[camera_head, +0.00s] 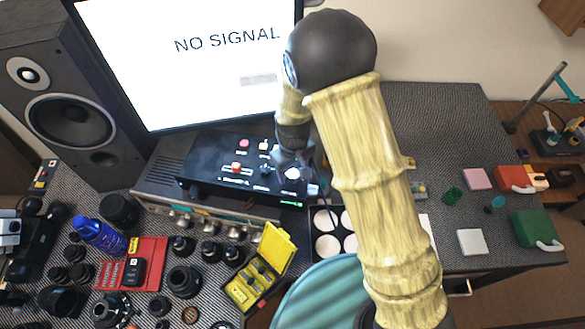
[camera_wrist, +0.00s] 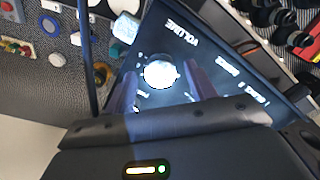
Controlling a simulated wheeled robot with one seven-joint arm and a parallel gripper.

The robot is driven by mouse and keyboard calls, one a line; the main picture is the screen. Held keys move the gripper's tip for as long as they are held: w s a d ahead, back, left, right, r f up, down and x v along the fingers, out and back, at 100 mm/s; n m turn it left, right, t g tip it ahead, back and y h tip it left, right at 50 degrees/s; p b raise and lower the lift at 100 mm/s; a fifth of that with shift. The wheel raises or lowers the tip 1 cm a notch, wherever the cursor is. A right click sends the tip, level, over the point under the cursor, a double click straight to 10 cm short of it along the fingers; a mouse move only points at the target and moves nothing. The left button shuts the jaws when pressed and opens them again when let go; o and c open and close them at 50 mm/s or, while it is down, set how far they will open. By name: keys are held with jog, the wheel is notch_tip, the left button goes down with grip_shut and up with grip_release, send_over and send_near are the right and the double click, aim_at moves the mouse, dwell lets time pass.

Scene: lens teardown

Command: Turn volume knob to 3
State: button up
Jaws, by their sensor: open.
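A white volume knob (camera_wrist: 160,72) sits on a black control box (camera_head: 225,170), beside the printed word VOLUME in the wrist view. The knob also shows in the head view (camera_head: 292,173) at the right end of the box. My gripper (camera_wrist: 160,90) is open, with one finger on each side of the knob in the wrist view. I cannot tell whether the fingers touch it. My gripper and arm partly cover the box's right end in the head view. The dial marks around the knob are too small to read.
The box rests on a silver amplifier (camera_head: 200,205) before a monitor (camera_head: 200,60) reading NO SIGNAL. A speaker (camera_head: 70,110) stands at left. Lenses, a red tray and an open yellow case (camera_head: 262,270) crowd the front left. A white-welled palette (camera_head: 325,235) lies right of the amplifier.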

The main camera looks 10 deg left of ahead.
jog(key=c, duration=1)
jog(key=shift+m, duration=0.4)
jog(key=m, duration=0.3)
jog(key=m+p, duration=0.1)
jog(key=m, duration=0.3)
jog(key=shift+r+m, duration=0.1)
jog(key=shift+m, duration=0.3)
jog(key=m+p, duration=0.1)
jog(key=m, duration=0.3)
jog(key=shift+m+p, duration=0.3)
jog(key=shift+p, duration=0.05)
jog(key=m+p, duration=0.1)
jog(key=m, duration=0.3)
jog(key=shift+m+p, duration=0.3)
jog(key=shift+p, duration=0.05)
